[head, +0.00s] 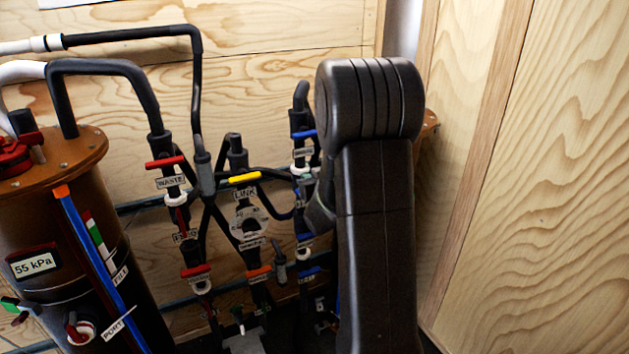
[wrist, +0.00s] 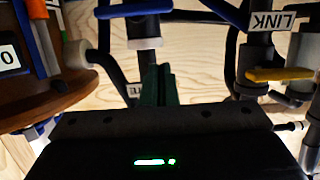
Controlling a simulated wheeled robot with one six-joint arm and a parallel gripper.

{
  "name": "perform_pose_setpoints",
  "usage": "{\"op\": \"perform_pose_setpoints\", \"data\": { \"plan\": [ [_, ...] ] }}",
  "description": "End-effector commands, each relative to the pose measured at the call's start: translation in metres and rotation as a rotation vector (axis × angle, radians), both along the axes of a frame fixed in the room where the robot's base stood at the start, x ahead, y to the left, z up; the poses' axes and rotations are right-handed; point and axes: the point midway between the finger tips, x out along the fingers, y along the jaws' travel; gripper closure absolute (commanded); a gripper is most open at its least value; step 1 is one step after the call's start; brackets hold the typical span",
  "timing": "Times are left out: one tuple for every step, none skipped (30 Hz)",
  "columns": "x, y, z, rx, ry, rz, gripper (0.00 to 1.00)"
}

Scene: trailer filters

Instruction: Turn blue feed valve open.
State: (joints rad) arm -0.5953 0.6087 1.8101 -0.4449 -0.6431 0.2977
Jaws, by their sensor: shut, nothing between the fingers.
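The blue feed valve appears to be the lower blue handle (head: 308,272) on the right-hand pipe run in the head view, partly hidden behind my arm. An upper blue handle (head: 303,134) sits above a WASTE label on the same run. In the wrist view, which looks upside down, a blue bar (wrist: 134,9) lies across a pipe near the top; I cannot tell which blue part it is. My gripper (wrist: 157,72) is shut and empty, its dark green fingers apart from the blue bar in the picture. My arm hides the gripper in the head view.
A yellow LINK handle (head: 244,178) stands left of the blue run and shows in the wrist view (wrist: 280,74). Red handles (head: 165,162) and a brown filter vessel (head: 30,225) are further left. A wood wall (head: 540,180) bounds the right side. Pipes crowd the middle.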

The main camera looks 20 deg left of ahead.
Motion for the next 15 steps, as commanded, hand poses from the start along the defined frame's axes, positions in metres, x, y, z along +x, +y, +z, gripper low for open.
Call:
{"op": "perform_pose_setpoints", "data": {
  "plan": [
    [0.006, 0.008, -0.001, 0.000, 0.001, 0.002, 1.00],
    [0.009, 0.012, -0.003, 0.000, 0.001, 0.002, 1.00],
    [0.014, 0.017, -0.004, 0.001, 0.001, 0.002, 1.00],
    [0.017, 0.021, -0.006, 0.000, 0.002, 0.001, 1.00],
    [0.020, 0.024, -0.007, 0.000, 0.002, 0.001, 1.00],
    [0.019, 0.023, -0.016, -0.002, 0.005, 0.000, 1.00],
    [0.018, 0.022, -0.021, -0.004, 0.005, 0.001, 1.00],
    [0.018, 0.022, -0.025, -0.002, 0.004, 0.000, 1.00],
    [0.018, 0.021, -0.030, -0.003, 0.005, -0.001, 1.00],
    [0.018, 0.021, -0.033, -0.002, 0.003, 0.000, 1.00],
    [0.018, 0.022, -0.035, -0.002, 0.003, 0.000, 1.00],
    [0.018, 0.022, -0.039, -0.002, 0.003, 0.000, 1.00],
    [0.018, 0.022, -0.041, -0.002, 0.003, 0.000, 1.00],
    [0.018, 0.021, -0.043, -0.002, 0.003, 0.000, 1.00],
    [0.018, 0.021, -0.045, -0.001, 0.002, 0.000, 1.00]
  ]
}}
